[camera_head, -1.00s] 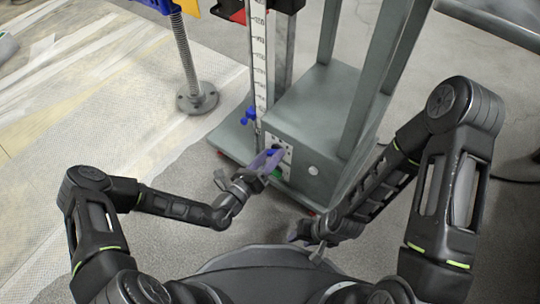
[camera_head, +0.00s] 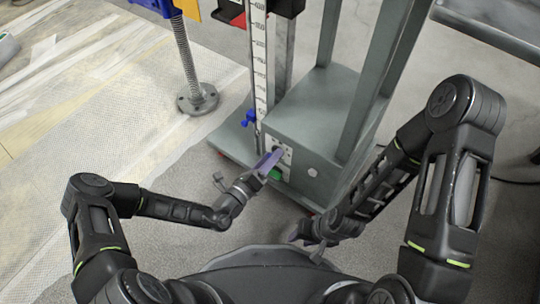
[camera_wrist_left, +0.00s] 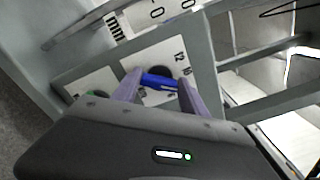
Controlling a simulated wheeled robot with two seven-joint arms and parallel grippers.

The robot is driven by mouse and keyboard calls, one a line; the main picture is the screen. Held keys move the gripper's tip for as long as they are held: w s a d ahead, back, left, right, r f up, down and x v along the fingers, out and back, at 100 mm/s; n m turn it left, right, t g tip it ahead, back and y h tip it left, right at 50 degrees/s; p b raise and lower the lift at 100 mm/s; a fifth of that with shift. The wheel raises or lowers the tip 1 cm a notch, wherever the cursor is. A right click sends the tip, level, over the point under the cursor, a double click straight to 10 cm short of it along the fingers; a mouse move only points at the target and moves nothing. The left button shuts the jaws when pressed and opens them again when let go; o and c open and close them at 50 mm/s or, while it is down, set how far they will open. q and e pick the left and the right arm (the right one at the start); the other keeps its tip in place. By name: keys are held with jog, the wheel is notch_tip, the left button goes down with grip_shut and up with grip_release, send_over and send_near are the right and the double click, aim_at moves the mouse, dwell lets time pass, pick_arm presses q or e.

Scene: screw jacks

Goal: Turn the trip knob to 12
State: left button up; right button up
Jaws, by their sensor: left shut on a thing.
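The trip knob (camera_wrist_left: 160,81) is blue with a dark round base and sits on a white dial plate (camera_wrist_left: 172,52) with printed numbers, 12 among them. My left gripper (camera_wrist_left: 158,84) has its two purple fingers on either side of the knob, shut on it. In the head view my left gripper (camera_head: 270,160) is at the panel on the front of the grey-green housing (camera_head: 318,110) and hides the knob. Where the knob points is hard to read. My right gripper (camera_head: 305,238) hangs low, right of centre, away from the panel; its fingers are too small to judge.
A green button (camera_head: 275,174) sits just below the dial. A tall white scale (camera_head: 259,60) rises behind it, with a blue handle (camera_head: 249,118) at its left. A screw post on a round foot (camera_head: 198,98) stands at the left. The floor in front is free.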

pick_arm(q)
jog(key=shift+f+n+p, duration=0.15)
jog(key=shift+n+p, duration=0.2)
jog(key=shift+n, duration=2.9)
jog(key=shift+f+n+p, duration=0.1)
jog(key=shift+n+p, duration=0.2)
jog(key=shift+n, duration=2.95)
jog(key=o, duration=1.4)
jog(key=p+v, duration=0.2)
jog(key=v, duration=0.6)
